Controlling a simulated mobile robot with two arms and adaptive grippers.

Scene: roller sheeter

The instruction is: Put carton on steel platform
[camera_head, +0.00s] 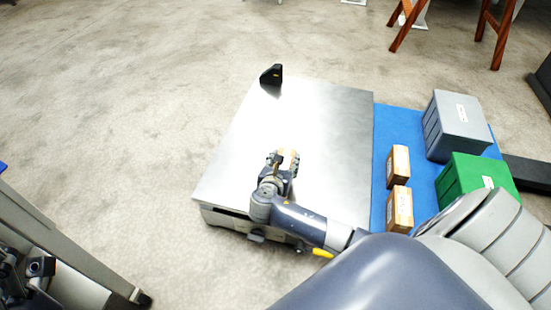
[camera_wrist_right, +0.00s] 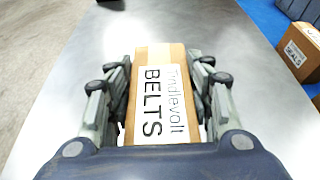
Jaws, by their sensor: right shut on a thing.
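A brown carton (camera_wrist_right: 158,62) with a white "Tindlevolt BELTS" label is between the fingers of my right gripper (camera_wrist_right: 158,95), which is shut on it. In the head view my right gripper (camera_head: 282,165) is over the steel platform (camera_head: 325,115), toward its near left part, and the carton (camera_head: 290,157) shows only in part. The platform's bare metal surrounds the carton in the wrist view. I cannot tell whether the carton touches the metal.
A blue surface (camera_head: 412,122) adjoins the platform's right side. On it are two small cartons (camera_head: 398,165), (camera_head: 399,208), a grey bin (camera_head: 458,127) and a green bin (camera_head: 475,180). A black device (camera_head: 271,75) stands at the platform's far left corner. Most of the platform is clear.

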